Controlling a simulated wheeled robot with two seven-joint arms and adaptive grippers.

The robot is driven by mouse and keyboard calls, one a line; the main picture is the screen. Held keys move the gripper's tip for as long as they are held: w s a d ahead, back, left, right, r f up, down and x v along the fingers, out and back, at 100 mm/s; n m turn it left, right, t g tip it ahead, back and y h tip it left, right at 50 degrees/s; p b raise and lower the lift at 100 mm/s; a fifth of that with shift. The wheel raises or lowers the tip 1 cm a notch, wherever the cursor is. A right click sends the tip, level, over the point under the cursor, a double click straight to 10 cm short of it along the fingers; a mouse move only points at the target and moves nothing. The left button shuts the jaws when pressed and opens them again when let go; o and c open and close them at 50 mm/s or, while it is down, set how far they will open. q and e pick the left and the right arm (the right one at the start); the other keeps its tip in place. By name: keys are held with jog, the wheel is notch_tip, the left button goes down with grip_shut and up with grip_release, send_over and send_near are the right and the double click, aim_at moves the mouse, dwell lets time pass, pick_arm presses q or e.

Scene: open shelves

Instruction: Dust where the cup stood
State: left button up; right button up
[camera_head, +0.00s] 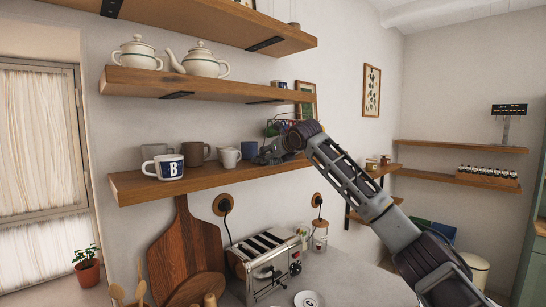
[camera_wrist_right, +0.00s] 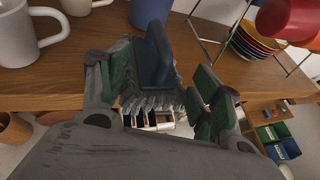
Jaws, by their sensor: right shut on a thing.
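In the wrist view the gripper (camera_wrist_right: 165,95) is shut on a small brush with a dark blue handle (camera_wrist_right: 152,58) and grey bristles (camera_wrist_right: 150,101). The bristles point towards the shelf's front edge; I cannot tell whether they touch the wood. The navy cup (camera_wrist_right: 150,12) shows just behind the brush. A white mug (camera_wrist_right: 30,34) stands to the left. My left gripper is not in view.
A toaster (camera_head: 265,262) stands below.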

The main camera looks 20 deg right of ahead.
jog(key=shift+w+d, duration=0.3)
jog(key=shift+d, duration=0.55)
jog(key=shift+w+d, duration=0.3)
jog(key=shift+d, duration=0.5)
jog(key=shift+a, duration=0.1)
jog(key=shift+s+a+f, duration=0.1)
jog(key=shift+s+a, duration=0.2)
jog(key=shift+a, duration=0.55)
jog(key=shift+s+a, duration=0.3)
jog(key=shift+a, duration=0.5)
jog(key=shift+a, duration=0.1)
jog(key=shift+s+a, duration=0.3)
jog(key=shift+a, duration=0.5)
jog(key=shift+s+a, duration=0.25)
jog(key=shift+a, duration=0.5)
jog(key=shift+d, duration=0.2)
jog(key=shift+w+d, duration=0.3)
jog(key=shift+d, duration=0.45)
jog(key=shift+w+d, duration=0.25)
jog(key=shift+d, duration=0.45)
jog(key=shift+d, duration=0.1)
jog(key=shift+w+d, duration=0.3)
jog(key=shift+d, duration=0.55)
jog(key=shift+w+d, duration=0.3)
jog(key=shift+d, duration=0.5)
